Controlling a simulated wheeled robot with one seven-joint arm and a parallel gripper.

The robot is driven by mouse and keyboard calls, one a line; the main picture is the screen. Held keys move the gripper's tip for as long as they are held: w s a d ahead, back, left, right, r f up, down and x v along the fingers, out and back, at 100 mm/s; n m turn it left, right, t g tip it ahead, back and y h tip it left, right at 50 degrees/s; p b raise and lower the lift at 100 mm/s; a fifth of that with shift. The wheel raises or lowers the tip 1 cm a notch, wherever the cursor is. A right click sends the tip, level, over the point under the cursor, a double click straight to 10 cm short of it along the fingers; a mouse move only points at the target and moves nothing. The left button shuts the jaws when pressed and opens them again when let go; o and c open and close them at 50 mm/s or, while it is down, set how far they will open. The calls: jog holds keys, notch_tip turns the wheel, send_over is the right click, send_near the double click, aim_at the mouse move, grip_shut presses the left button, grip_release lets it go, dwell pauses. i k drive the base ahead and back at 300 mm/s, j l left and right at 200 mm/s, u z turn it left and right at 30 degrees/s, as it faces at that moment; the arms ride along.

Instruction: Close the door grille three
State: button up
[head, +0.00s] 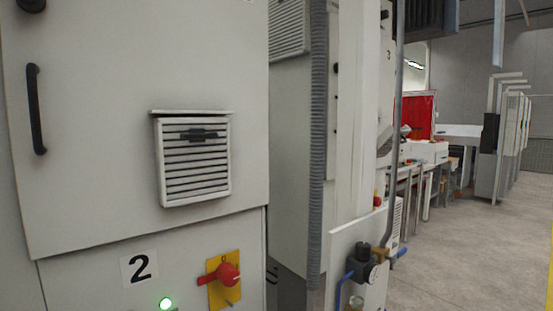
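A white louvred grille (194,174) is set in the pale door panel (100,75) of the near cabinet on the left. It has a dark handle (203,135) near its top and a thin ledge above it. The panel below carries a label "2" (139,268). A small "3" (388,56) shows on a white part further back. Another louvred grille (289,28) is at the top middle, cut off by the frame. I cannot tell which grille is number three, nor whether either stands open. My gripper is not in view.
A red rotary switch (228,274) on a yellow plate and a green lamp (166,303) sit low on the near cabinet. A ribbed grey hose (317,150) runs down the middle. A valve with a gauge (363,268) juts out. Clear floor (470,250) lies at right.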

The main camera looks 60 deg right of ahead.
aim_at(385, 142)
jog(key=z, duration=1.8)
